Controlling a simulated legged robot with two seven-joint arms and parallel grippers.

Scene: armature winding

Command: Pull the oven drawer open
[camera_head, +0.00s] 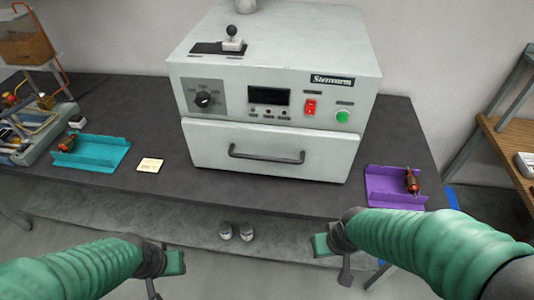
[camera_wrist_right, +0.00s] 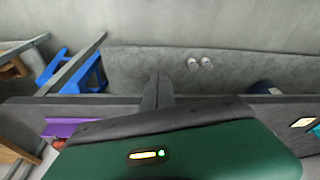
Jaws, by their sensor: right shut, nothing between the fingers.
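The white oven (camera_head: 275,60) stands on the dark bench in the head view. Its drawer (camera_head: 215,143) is closed, its front flush below the control panel. A dark bar handle (camera_head: 267,156) crosses the drawer front. My left gripper (camera_head: 154,292) is low in front of the bench, left of the handle, and looks shut and empty. My right gripper (camera_head: 345,278) is low in front of the bench, right of the handle. It is shut and empty, and its fingers also show in the right wrist view (camera_wrist_right: 157,90). Both grippers are apart from the handle.
A teal tray (camera_head: 92,158) and a yellow note (camera_head: 150,165) lie left of the oven. A purple tray (camera_head: 385,198) with a small red-and-dark part (camera_head: 412,182) lies right of it. The bench front edge runs between my grippers and the drawer.

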